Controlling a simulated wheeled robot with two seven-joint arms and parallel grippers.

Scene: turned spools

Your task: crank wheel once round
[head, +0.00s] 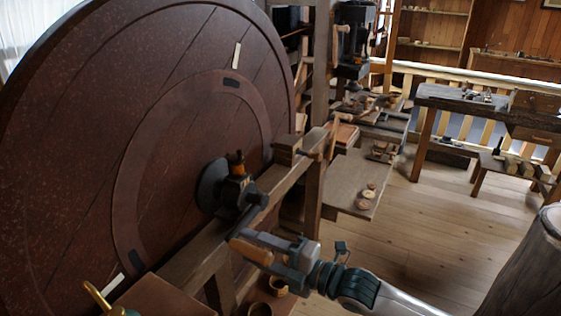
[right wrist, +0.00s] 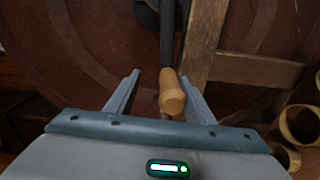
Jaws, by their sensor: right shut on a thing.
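The big dark reddish-brown wheel (head: 90,140) fills the left of the head view. It carries an inner ring, a pale mark and dark marks. At its hub (head: 213,187) a dark crank arm (head: 253,208) runs down towards a light wooden crank handle (head: 250,252). My right gripper (head: 268,245) is shut on this handle. In the right wrist view the handle (right wrist: 172,97) lies between the two fingers, its rounded end facing the camera, with the dark crank arm (right wrist: 167,40) beyond it. My left gripper is not in view.
A wooden beam and post (head: 314,190) stand close beside the hub and my right gripper. A low table (head: 350,180) with small turned pieces is behind. Wooden cups (head: 278,288) sit below the gripper. A workbench (head: 480,105) stands far right; the floor between is open.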

